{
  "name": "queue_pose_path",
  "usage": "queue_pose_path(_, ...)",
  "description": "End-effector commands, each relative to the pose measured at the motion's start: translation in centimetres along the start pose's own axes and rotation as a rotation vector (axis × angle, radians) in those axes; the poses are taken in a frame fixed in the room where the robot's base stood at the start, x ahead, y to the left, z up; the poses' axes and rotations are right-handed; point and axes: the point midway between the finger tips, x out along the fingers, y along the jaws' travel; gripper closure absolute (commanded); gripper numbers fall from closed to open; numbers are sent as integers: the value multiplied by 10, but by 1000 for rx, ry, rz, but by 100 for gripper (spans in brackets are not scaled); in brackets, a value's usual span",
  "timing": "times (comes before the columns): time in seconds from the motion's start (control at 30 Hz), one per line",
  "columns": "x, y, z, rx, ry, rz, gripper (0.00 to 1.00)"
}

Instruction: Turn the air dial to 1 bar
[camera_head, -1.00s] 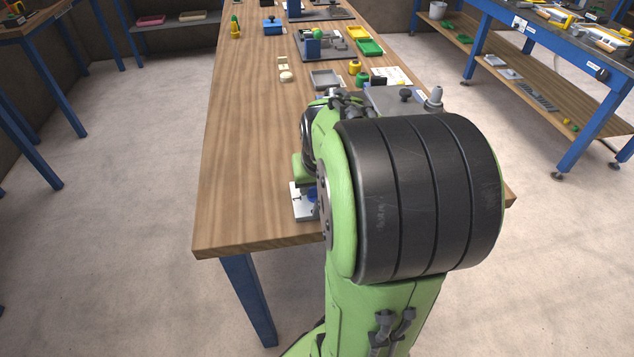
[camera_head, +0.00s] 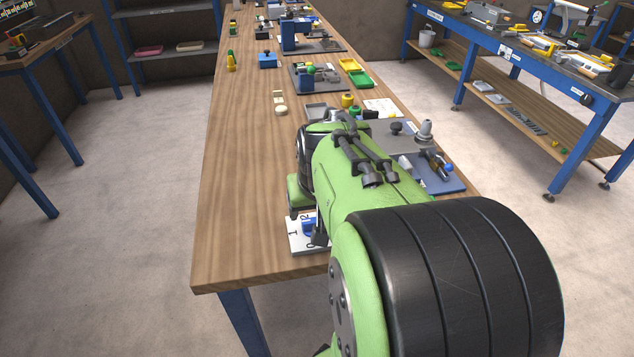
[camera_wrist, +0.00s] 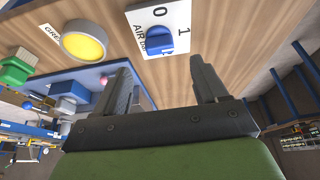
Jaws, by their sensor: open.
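The air dial is a blue knob (camera_wrist: 149,42) on a white plate (camera_wrist: 178,20) marked 0, 1 and "AIR bar" in the wrist view. In the head view the plate (camera_head: 296,236) lies at the near end of the wooden bench, with a 1 and a 2 visible and the blue knob (camera_head: 308,226) partly hidden by my arm. I cannot tell the knob's exact setting. My gripper (camera_wrist: 161,66) is open and empty. Its two dark fingers point toward the plate, with the knob just beyond the gap between the tips. I see no contact.
A round yellow part (camera_wrist: 85,41) with a white label and a green part (camera_wrist: 16,70) are left of the plate in the wrist view. A grey device (camera_head: 395,128) and a blue base (camera_head: 440,178) stand behind my arm.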

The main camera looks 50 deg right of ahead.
Motion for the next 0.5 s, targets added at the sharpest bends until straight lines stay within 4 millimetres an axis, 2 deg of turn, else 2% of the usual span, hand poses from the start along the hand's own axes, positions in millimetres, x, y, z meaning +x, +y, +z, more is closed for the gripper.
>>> queue_pose_path(0.03,-21,0,-3,-1,6,-1,28)
queue_pose_path(0.2,-64,0,-2,0,3,0,28)
queue_pose_path(0.33,-83,0,-1,-1,1,0,28)
queue_pose_path(0.5,-88,0,0,0,-1,0,28)
